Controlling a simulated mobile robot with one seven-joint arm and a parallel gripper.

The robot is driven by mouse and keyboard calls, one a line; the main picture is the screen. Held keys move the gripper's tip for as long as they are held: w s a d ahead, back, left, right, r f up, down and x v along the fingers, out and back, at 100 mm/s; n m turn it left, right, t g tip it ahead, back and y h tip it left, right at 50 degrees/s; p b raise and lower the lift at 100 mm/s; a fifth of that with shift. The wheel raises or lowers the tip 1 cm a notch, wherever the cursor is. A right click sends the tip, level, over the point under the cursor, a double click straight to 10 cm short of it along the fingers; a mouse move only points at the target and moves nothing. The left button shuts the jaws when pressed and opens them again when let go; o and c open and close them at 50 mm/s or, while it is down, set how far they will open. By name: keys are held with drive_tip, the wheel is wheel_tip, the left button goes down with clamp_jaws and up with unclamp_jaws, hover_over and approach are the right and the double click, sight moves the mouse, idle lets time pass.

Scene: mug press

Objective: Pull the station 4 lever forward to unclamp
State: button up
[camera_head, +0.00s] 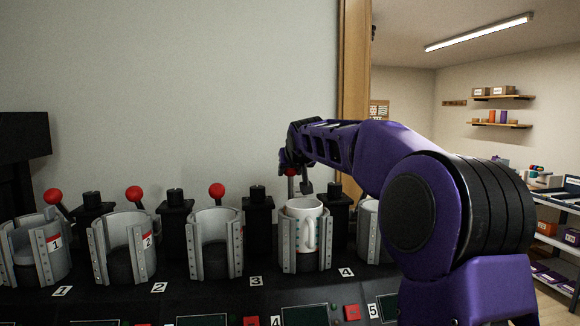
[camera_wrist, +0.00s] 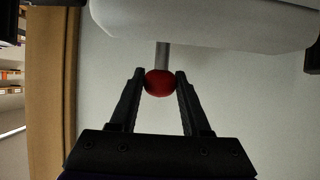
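The station 4 lever shows in the wrist view as a grey rod with a red ball knob (camera_wrist: 160,83). In the head view its red knob (camera_head: 291,171) is mostly hidden by my gripper (camera_head: 294,180). In the wrist view my gripper (camera_wrist: 160,78) has one finger against each side of the knob, with no clear gap. A white mug (camera_head: 292,228) stands upright in the grey station 4 clamp (camera_head: 289,262), its handle facing the camera. The number 4 label (camera_head: 346,272) is at the clamp's lower right.
Stations 1 to 3 to the left have empty-looking clamps and red-knobbed levers, the nearest being the station 3 lever (camera_head: 217,191). Black posts (camera_head: 258,215) stand between clamps. My arm hides most of the station 5 clamp (camera_head: 366,228). A pale wall is behind.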

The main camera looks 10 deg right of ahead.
sight(291, 181)
drive_tip(key=shift+c, duration=0.8)
drive_tip(key=shift+s+b, duration=0.8)
drive_tip(key=shift+s, duration=0.3)
drive_tip(key=shift+s+f+b, duration=0.2)
drive_tip(key=shift+s+b, duration=0.7)
drive_tip(key=shift+s, duration=0.3)
